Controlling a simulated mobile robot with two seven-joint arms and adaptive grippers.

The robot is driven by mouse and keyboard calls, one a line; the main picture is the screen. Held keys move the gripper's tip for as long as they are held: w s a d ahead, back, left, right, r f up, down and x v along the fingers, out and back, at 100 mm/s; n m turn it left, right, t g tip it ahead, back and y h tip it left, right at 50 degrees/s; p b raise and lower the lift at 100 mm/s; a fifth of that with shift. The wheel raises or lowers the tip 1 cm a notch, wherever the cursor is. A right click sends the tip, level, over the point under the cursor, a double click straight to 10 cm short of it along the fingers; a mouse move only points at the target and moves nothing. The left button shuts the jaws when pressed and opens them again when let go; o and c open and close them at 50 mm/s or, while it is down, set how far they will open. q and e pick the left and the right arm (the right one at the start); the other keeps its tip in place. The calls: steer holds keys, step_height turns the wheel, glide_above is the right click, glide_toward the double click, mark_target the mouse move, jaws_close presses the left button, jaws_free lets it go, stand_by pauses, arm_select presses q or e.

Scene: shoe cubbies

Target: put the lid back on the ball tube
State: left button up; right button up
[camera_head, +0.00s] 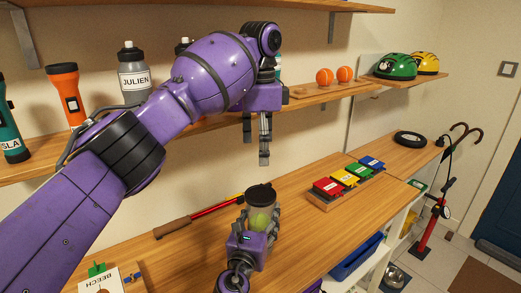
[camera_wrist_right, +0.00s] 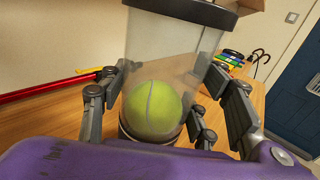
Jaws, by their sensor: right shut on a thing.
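The ball tube (camera_head: 262,217) is clear and stands on the wooden counter, with a yellow-green ball (camera_wrist_right: 152,108) at its bottom in the right wrist view. A black lid (camera_head: 261,193) is at the tube's top; I cannot tell whether it is fully seated. Its dark edge (camera_wrist_right: 195,10) is cut off by the top of the wrist view. My right gripper (camera_head: 262,222) is shut around the lower part of the tube. My left gripper (camera_head: 257,150) hangs above the tube, fingers down and apart, with nothing between them.
A red stick with a brown handle (camera_head: 172,227) lies behind the tube. A rack of coloured boxes (camera_head: 325,189) is to its right. The upper shelf holds flashlights (camera_head: 65,95), a bottle (camera_head: 134,75), orange balls (camera_head: 335,75) and helmets (camera_head: 396,66).

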steer(key=o, duration=1.8)
steer(key=shift+c, duration=0.2)
steer(key=v, duration=1.2)
